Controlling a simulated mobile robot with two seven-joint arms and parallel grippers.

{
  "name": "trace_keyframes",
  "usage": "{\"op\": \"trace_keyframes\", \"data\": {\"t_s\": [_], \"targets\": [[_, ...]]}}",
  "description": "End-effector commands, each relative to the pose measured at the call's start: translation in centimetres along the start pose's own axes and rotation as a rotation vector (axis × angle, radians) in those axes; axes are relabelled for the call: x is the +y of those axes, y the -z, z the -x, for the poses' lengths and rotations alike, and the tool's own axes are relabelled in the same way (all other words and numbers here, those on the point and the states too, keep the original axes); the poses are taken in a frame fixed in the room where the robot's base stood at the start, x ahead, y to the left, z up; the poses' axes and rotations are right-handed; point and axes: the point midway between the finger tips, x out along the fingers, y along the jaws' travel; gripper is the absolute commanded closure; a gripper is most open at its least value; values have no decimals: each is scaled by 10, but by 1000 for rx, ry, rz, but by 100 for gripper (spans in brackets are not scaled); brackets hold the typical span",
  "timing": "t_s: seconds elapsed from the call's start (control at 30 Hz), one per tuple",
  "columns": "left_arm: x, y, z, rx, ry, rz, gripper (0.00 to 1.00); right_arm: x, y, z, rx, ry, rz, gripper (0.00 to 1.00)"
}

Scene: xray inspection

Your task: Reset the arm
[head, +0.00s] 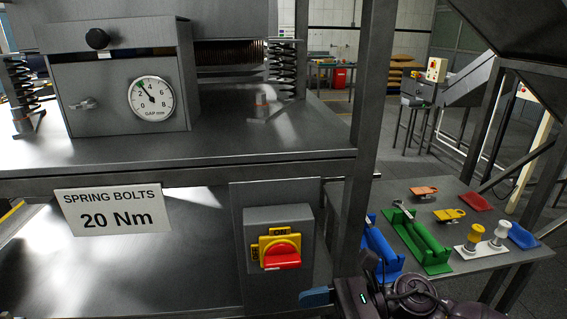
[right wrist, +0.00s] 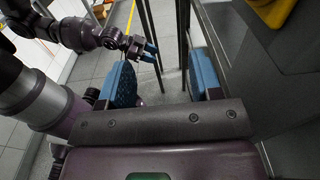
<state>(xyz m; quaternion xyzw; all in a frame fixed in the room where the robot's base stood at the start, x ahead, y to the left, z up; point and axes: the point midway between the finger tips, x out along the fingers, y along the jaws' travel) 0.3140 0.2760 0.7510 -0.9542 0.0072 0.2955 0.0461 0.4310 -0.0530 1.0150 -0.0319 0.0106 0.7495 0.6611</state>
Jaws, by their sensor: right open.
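My right gripper (head: 317,297) shows at the bottom of the head view, just below and right of the red rotary switch (head: 281,256); only one blue finger is clear there. In the right wrist view the right gripper (right wrist: 162,70) is open, with its two blue fingers well apart and nothing between them. The yellow switch plate (right wrist: 270,8) is at the top right of that view, apart from the fingers. My left gripper (right wrist: 147,49) shows in the right wrist view at the end of a purple arm; its blue fingers are small, and their opening is unclear.
The switch box (head: 258,225) sits on the machine front, beside the "SPRING BOLTS 20 Nm" sign (head: 112,208). A gauge (head: 152,99) is above. A side table (head: 410,202) at right holds blue and green holders, orange and yellow clips and bottles. Floor (right wrist: 92,62) is open left.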

Motion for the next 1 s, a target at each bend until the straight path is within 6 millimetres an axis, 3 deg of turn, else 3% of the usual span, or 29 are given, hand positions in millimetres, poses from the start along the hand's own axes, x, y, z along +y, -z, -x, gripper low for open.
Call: {"op": "trace_keyframes", "data": {"t_s": [0.13, 0.27, 0.47, 0.67, 0.8, 0.87, 0.9, 1.0], "targets": [[0, -5, 2, -9, 1, 1, 57, -9, 0, 9, -287, 205, -407, 41], [0, -5, 2, -11, 1, 1, 57, -19, 13, 33, -547, 362, -769, 41], [0, -4, 1, -8, 1, 1, 57, -21, 62, 85, -990, 565, -1320, 41], [0, 0, -1, -1, 0, 0, 57, 13, 141, 141, -1511, 720, -1825, 41], [0, 2, -2, 4, -1, -1, 57, 61, 201, 171, -1925, 790, -2109, 41], [0, 3, -2, 6, -1, -1, 57, 83, 222, 179, -2091, 805, -2194, 41], [0, 4, -2, 7, -1, -1, 57, 97, 234, 182, 2064, -763, 2106, 41], [0, 4, -2, 7, -1, -1, 57, 126, 256, 188, 1996, -678, 1924, 41]]}}
